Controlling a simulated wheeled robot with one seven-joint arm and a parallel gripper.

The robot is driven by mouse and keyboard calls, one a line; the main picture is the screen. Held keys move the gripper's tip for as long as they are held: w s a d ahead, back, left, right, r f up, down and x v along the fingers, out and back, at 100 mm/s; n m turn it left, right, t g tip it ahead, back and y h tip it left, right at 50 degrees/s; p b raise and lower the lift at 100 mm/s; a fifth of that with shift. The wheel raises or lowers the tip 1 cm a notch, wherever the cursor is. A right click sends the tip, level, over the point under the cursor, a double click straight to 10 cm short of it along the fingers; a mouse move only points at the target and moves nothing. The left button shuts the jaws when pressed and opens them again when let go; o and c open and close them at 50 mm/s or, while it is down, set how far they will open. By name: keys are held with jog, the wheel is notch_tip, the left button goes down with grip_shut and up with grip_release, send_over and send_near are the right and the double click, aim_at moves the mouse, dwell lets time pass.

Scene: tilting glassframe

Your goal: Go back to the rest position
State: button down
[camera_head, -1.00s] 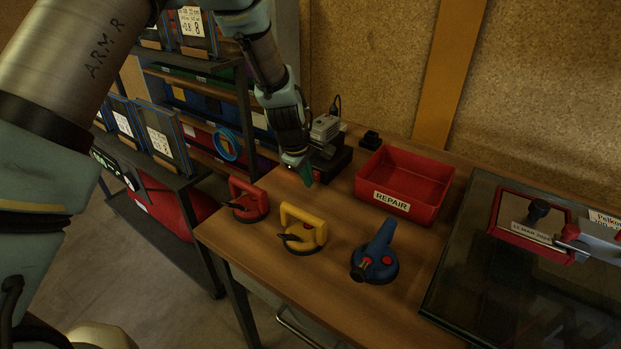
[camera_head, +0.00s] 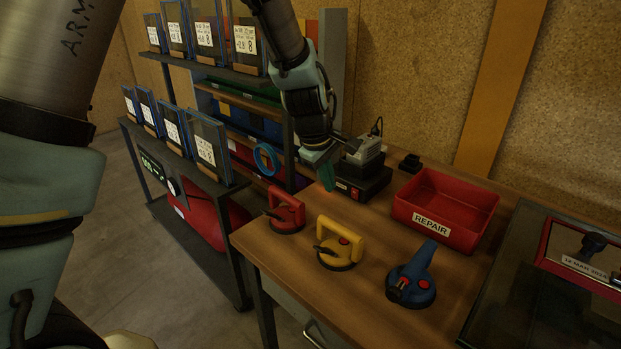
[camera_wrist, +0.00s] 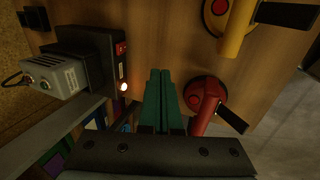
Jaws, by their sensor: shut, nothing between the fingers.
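My gripper (camera_head: 326,177) is shut and empty. It hangs above the far left part of the wooden table, between the red suction lifter and the small grey machine. In the wrist view, its two green fingers (camera_wrist: 159,88) are pressed together. The red suction lifter (camera_head: 287,211) stands at the table's left edge, and it also shows in the wrist view (camera_wrist: 203,97), just right of the fingers. A yellow suction lifter (camera_head: 340,247) and a blue one (camera_head: 411,281) stand in a row to its right.
A grey machine on a black base (camera_head: 362,172) stands close behind my gripper. A red REPAIR bin (camera_head: 468,232) is at the back of the table. A rack with framed glass panes (camera_head: 207,147) stands left of the table. A dark glass panel (camera_head: 520,300) lies at right.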

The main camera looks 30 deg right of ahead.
jog(key=w+a+r+m+y, duration=0.15)
jog(key=w+a, duration=0.25)
jog(key=a, duration=0.7)
jog(key=w+a+r, duration=0.2)
jog(key=w+a, duration=0.3)
jog(key=a, duration=0.7)
jog(key=s+a+m+y, duration=0.1)
jog(key=s+a, duration=0.1)
jog(key=a, duration=0.8)
jog(key=s+a+r+m+y, duration=0.1)
jog(key=s+a, duration=0.2)
jog(key=a, duration=0.7)
jog(key=shift+s+a+r+m+t, duration=0.2)
jog(key=shift+a+r+m+t, duration=0.1)
jog(key=shift+a+m, duration=0.1)
